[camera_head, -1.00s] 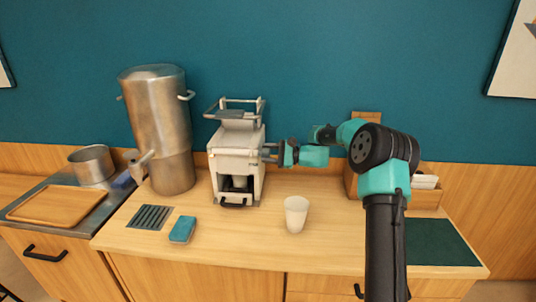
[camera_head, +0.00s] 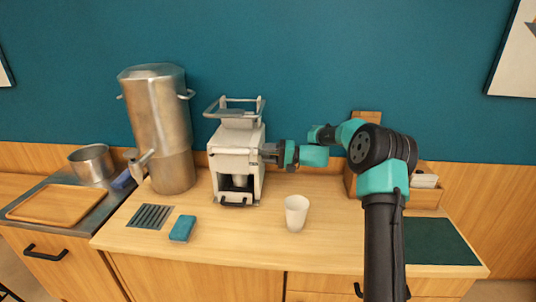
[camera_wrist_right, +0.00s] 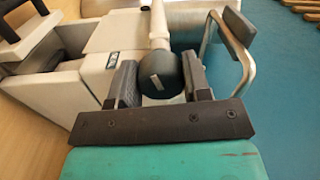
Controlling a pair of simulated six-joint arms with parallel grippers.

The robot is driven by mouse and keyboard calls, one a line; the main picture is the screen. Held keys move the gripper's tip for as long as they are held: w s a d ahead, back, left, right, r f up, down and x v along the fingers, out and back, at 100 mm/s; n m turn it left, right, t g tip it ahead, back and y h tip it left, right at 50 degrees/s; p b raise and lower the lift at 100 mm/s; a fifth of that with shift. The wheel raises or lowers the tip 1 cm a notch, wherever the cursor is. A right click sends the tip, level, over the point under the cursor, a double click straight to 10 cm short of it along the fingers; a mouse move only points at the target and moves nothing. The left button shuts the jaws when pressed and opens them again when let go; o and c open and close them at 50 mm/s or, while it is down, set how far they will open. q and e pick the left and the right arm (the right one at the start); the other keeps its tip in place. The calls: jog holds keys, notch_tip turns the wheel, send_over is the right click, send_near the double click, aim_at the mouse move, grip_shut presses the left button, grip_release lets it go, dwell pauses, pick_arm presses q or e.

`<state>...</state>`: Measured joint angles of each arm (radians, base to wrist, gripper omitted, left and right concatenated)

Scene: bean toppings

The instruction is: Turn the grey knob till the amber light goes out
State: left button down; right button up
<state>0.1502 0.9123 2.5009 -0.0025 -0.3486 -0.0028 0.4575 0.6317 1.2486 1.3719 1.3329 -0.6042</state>
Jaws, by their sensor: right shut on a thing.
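The white machine (camera_head: 237,155) stands on the counter with a hinged grey frame on top. In the right wrist view a dark grey round knob (camera_wrist_right: 160,76) with a pale mark sits at the end of a light shaft on its side. My right gripper (camera_head: 268,152) reaches in from the right and is shut on this knob, one finger on each side. The fingers also show in the wrist view (camera_wrist_right: 160,90). I can make out no lit amber light. My left gripper is out of view.
A tall metal urn (camera_head: 160,125) stands left of the machine. A white cup (camera_head: 296,213) and a teal sponge (camera_head: 183,228) are in front. A wooden box (camera_head: 425,196) and dark green mat (camera_head: 435,242) are at the right. A small blue thing (camera_head: 122,180) shows beside the urn.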

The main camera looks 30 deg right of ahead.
jog(key=shift+n, duration=0.7)
jog(key=o, duration=0.9)
jog(key=shift+o, duration=0.2)
jog(key=v, duration=1.7)
jog(key=shift+d, duration=0.25)
